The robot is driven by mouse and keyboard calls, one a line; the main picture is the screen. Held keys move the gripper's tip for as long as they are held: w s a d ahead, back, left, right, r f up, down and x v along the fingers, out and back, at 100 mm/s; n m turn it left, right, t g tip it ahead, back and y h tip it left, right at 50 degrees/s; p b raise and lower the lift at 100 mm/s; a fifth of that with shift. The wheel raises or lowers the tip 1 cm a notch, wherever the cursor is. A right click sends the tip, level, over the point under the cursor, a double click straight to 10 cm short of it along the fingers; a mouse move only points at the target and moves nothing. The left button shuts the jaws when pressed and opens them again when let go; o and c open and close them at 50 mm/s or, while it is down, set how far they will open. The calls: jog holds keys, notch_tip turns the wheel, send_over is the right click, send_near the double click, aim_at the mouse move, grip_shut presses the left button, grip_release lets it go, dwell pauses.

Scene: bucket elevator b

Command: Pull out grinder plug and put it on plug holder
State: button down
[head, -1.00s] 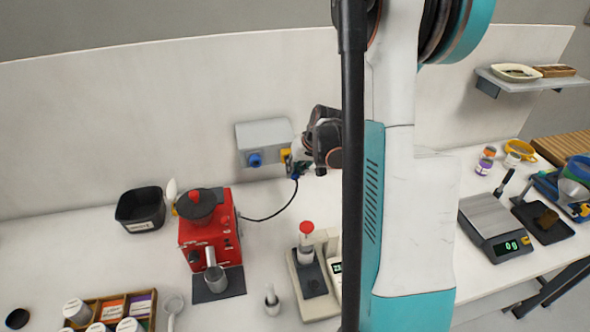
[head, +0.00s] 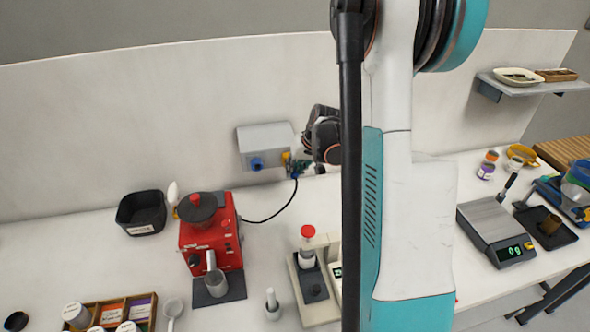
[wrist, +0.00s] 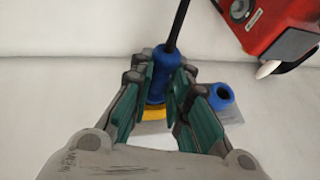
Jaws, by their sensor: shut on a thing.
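The grinder is the red machine (head: 207,238) on the counter, and it also shows in the wrist view (wrist: 270,22). Its black cord runs to the blue plug (wrist: 158,82), which sits between my fingers. My gripper (wrist: 160,85) is shut on the plug, with green finger pads on both sides. In the head view my gripper (head: 302,165) is at the right side of the grey wall box (head: 264,140). Yellow shows just below the plug in the wrist view. Whether the plug is still seated in the yellow socket (head: 286,157) I cannot tell. I cannot make out the plug holder.
A blue socket (head: 256,163) sits on the box to the left, and beside my fingers in the wrist view (wrist: 222,96). A black bin (head: 141,211) stands left of the grinder. A small press-like device (head: 310,275) and a scale (head: 497,232) stand on the counter.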

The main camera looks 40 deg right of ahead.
jog(key=shift+w+d, duration=0.2)
jog(key=shift+w, duration=0.15)
jog(key=c, duration=1.4)
grip_release()
jog(key=shift+c, duration=0.2)
jog(key=shift+r, duration=0.15)
jog(key=v, duration=1.1)
jog(key=shift+s+r, duration=0.15)
jog(key=shift+r, duration=0.2)
